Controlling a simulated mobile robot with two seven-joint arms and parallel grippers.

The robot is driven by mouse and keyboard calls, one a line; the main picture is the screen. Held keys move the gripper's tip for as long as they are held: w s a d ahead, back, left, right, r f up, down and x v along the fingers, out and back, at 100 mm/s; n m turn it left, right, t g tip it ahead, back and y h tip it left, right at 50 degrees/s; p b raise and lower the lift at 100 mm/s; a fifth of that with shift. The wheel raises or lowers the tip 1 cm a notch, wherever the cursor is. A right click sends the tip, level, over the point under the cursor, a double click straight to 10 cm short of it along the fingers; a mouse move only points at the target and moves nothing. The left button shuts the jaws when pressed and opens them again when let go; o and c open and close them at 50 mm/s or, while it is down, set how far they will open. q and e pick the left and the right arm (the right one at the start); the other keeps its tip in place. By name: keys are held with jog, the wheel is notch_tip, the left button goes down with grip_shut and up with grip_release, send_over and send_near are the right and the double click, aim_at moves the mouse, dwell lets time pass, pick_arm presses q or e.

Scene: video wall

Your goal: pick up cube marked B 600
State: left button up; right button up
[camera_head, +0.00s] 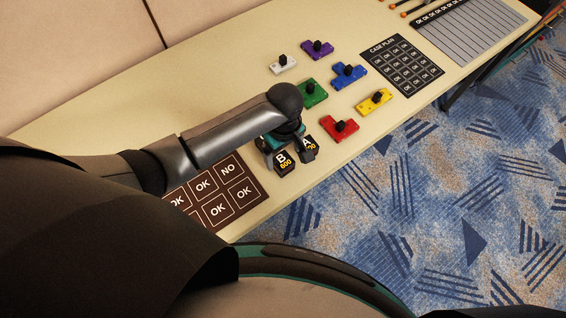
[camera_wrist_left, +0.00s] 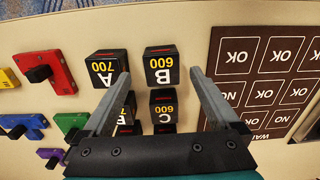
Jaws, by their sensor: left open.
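The black cube marked B 600 (camera_head: 285,162) stands near the table's front edge. In the left wrist view the cube (camera_wrist_left: 161,66) shows between my two fingertips, with gaps on both sides. My left gripper (camera_head: 289,155) is open and empty over the cubes, and its fingers also show in the left wrist view (camera_wrist_left: 160,72). I cannot tell how far the fingertips are above the table. The cube marked A 700 (camera_wrist_left: 107,67) stands beside B, partly behind a finger in the head view. My right gripper is out of view.
A cube marked C 600 (camera_wrist_left: 163,104) and other partly hidden cubes stand close to B. Coloured blocks with black knobs, such as the red one (camera_head: 340,130), lie further along the table (camera_head: 215,65). A brown OK/NO panel (camera_head: 240,190) lies on the other side.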

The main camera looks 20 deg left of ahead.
aim_at(283, 161)
pick_arm(q)
notch_tip(283, 161, down, 4)
jog(key=shift+s+a+r+b, duration=0.1)
jog(key=shift+b, duration=0.4)
jog(key=c, duration=1.5)
